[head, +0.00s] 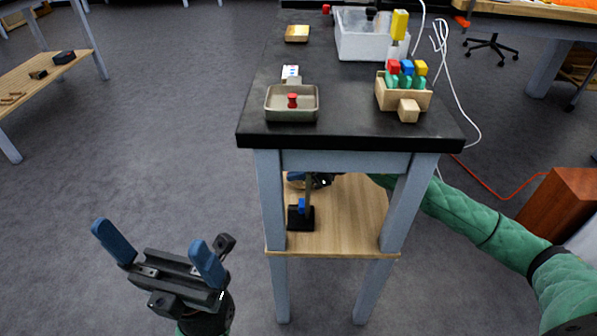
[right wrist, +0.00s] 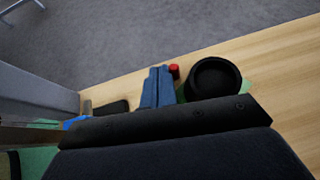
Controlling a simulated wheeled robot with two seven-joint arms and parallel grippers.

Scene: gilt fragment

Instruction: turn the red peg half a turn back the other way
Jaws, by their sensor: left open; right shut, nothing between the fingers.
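A small red peg-like piece (head: 292,100) stands in a grey tray (head: 270,113) on the black table top in the head view. A small red piece (right wrist: 174,70) also shows beside my right fingertips in the right wrist view, near a round black part (right wrist: 215,78); I cannot tell which red piece is the task's peg. My right gripper (right wrist: 158,84) is shut and empty, with its blue fingers together over the wooden lower shelf. In the head view it is mostly hidden below the table top. My left gripper (head: 160,245) is open and empty, left of the table.
A black stand with a blue part (head: 301,212) is on the lower shelf (head: 350,215). Table legs flank the shelf.

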